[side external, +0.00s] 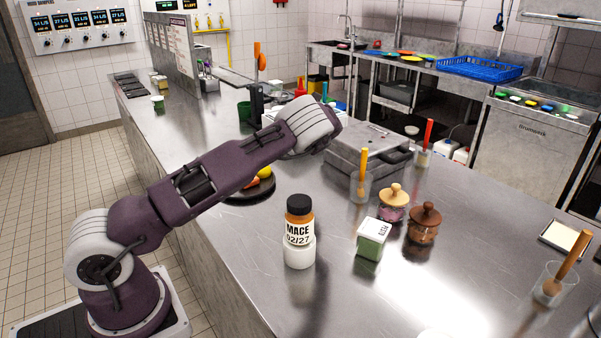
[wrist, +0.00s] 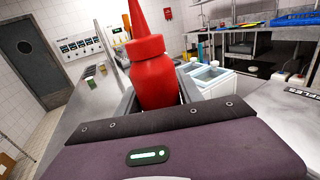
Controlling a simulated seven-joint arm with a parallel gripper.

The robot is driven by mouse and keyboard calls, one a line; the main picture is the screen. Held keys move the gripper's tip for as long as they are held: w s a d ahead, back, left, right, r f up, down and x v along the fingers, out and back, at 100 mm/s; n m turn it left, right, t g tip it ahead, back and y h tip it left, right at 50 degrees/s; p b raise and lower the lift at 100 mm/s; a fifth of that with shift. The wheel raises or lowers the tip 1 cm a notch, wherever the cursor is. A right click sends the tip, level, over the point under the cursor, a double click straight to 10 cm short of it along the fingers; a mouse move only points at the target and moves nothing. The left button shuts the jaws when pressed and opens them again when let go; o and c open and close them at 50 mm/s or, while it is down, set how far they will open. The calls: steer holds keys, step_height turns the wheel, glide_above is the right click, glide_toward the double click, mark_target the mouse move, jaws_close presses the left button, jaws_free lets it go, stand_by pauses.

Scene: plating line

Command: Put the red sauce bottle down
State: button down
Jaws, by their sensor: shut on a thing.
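The red sauce bottle (wrist: 155,73) stands upright in the wrist view, its pointed nozzle up. My gripper (wrist: 158,92) is shut on it, with a grey finger on each side of its body. The gripper housing hides the bottle's base, so I cannot tell whether it touches a surface. In the side external view a red pointed tip (side external: 300,87) shows just above my arm's far end and looks like this bottle's top. My fingers and the rest of the bottle are hidden there behind my wrist.
The steel counter (side external: 440,265) has bare room at the front right. A mace jar (side external: 299,233), a small green-and-white box (side external: 373,238), two lidded jars (side external: 424,222) and a grey flat-topped appliance (side external: 367,150) stand on it. A dark round board with food (side external: 262,190) lies under my arm.

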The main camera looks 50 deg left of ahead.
step_height(320, 180, down, 13)
steer(key=shift+r, duration=0.2)
steer(key=c, duration=0.8)
jaws_free()
steer(key=shift+f, duration=0.15)
steer(key=shift+o, duration=0.2)
